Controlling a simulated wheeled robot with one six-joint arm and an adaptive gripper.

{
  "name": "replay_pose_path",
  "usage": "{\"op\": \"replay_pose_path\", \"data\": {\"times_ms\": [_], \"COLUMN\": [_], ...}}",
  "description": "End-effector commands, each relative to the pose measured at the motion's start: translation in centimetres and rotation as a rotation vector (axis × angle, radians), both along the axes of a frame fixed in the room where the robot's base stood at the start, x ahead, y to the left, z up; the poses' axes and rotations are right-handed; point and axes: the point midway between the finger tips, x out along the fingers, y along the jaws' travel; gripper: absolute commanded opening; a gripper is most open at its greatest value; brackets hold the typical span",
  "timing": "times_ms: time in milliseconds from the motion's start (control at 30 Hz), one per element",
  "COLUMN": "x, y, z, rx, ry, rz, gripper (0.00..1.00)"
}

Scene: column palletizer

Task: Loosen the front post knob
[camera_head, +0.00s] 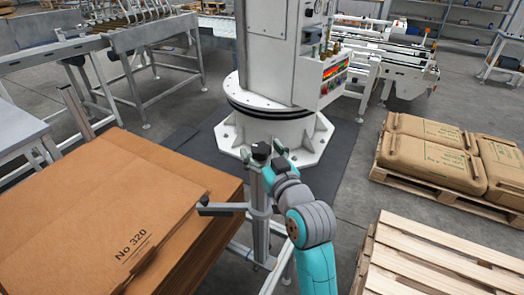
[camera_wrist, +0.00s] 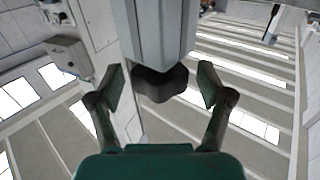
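A grey upright post (camera_head: 260,205) with a side bar stands at the right edge of the cardboard stack. A dark knob (camera_head: 261,150) shows at its top, beside my gripper (camera_head: 268,153). In the wrist view, the dark, angular knob (camera_wrist: 160,85) sits at the end of a grey housing (camera_wrist: 160,30). My gripper (camera_wrist: 161,88) is open, with one finger on each side of the knob. A gap shows between each finger and the knob. Whether this is the front post's knob, I cannot tell for certain.
Cardboard sheets (camera_head: 95,215) marked "No 320" are stacked at left. A white column machine (camera_head: 275,65) stands behind the post. Brown sacks (camera_head: 430,155) lie on a pallet at right, and an empty wooden pallet (camera_head: 435,255) is nearer. Grey floor lies between.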

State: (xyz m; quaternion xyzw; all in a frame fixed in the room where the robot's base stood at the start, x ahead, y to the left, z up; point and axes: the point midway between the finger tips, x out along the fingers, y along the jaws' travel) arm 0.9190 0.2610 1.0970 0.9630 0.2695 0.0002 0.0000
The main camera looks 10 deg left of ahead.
Motion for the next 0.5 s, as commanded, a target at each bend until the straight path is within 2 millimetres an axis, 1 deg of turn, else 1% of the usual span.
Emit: {"op": "replay_pose_path", "data": {"times_ms": [33, 233, 500], "x": [-0.01, -0.01, 0.02], "y": [-0.01, -0.02, -0.08], "z": [-0.01, -0.01, -0.02], "rx": [0.0, 0.0, 0.001], "ry": [0.0, 0.0, 0.001], "rz": [0.0, 0.0, 0.011], "gripper": [0.69, 0.19, 0.18]}}
